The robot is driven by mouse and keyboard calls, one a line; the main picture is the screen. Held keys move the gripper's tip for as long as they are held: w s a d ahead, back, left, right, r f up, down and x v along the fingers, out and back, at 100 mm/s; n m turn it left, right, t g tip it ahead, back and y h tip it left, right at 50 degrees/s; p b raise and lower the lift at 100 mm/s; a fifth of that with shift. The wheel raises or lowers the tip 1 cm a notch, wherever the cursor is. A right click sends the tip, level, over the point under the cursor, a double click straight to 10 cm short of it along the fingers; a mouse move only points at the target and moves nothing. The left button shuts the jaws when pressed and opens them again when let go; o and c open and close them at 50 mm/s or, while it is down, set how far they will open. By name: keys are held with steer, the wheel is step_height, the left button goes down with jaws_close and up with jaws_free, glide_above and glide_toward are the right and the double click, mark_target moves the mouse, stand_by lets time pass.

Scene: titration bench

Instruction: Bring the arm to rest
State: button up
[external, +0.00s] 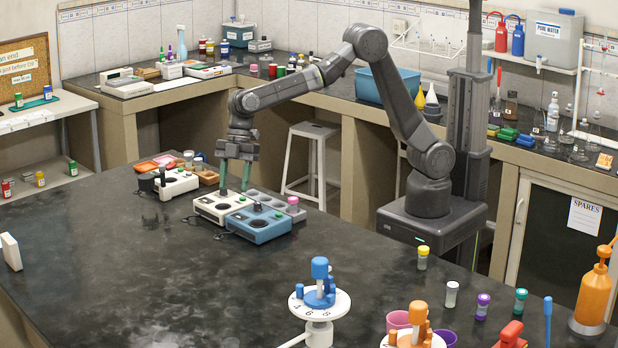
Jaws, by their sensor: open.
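My gripper (235,182) points down over the dark island bench (130,270), at the end of my outstretched arm. Its two greenish fingers are apart, with no object visible held between them. The fingertips are close above or beside a white instrument with dark knobs (208,209); I cannot tell whether they touch it. A blue instrument (262,229) sits right beside the white one, to its front right. My arm arches from its base at the right, over the bench's far side, to the gripper.
A grey block with round wells (288,208) and another white instrument (180,184) flank the gripper. Coloured trays (146,167) lie behind. A round white stand (330,305), an orange pump bottle (592,298) and several vials stand at the front right. The bench's left and middle are mostly clear.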

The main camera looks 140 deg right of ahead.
steer(key=s+d+m, duration=0.1)
steer(key=d+m, duration=0.1)
steer(key=d, duration=0.5)
steer(key=s+d+m+h, duration=0.1)
steer(key=s+d, duration=0.1)
steer(key=d, duration=0.5)
steer(key=shift+s+m+p, duration=0.25)
steer(key=shift+m+p, duration=0.05)
steer(key=shift+m, duration=0.1)
steer(key=shift+d+f, duration=0.1)
